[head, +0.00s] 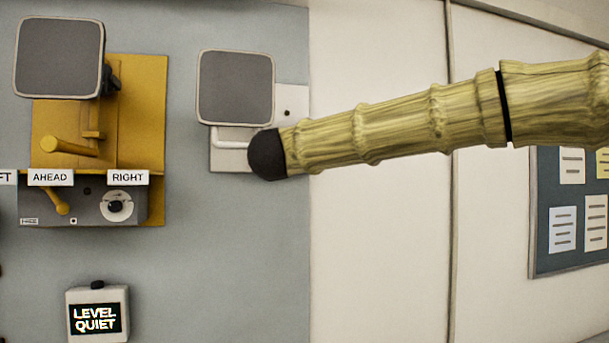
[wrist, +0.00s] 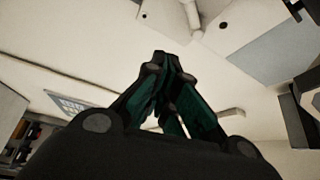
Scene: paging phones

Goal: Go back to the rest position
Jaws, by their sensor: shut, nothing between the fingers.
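My gripper (wrist: 168,66) shows in the wrist view, with its dark fingers with green pads drawn together at the tips and nothing held between them. It points up toward a pale ceiling or wall surface, clear of any object. In the head view my arm, with a bamboo-like surface, reaches in from the right and ends in a black rounded part. The gripper's fingers cannot be made out there.
A yellow panel (head: 150,130) with another grey square screen (head: 59,57) is at left. Below are a grey control box (head: 80,208) with AHEAD and RIGHT labels and a LEVEL QUIET box (head: 98,314). A notice board (head: 540,210) hangs at right. Pale wall lies between.

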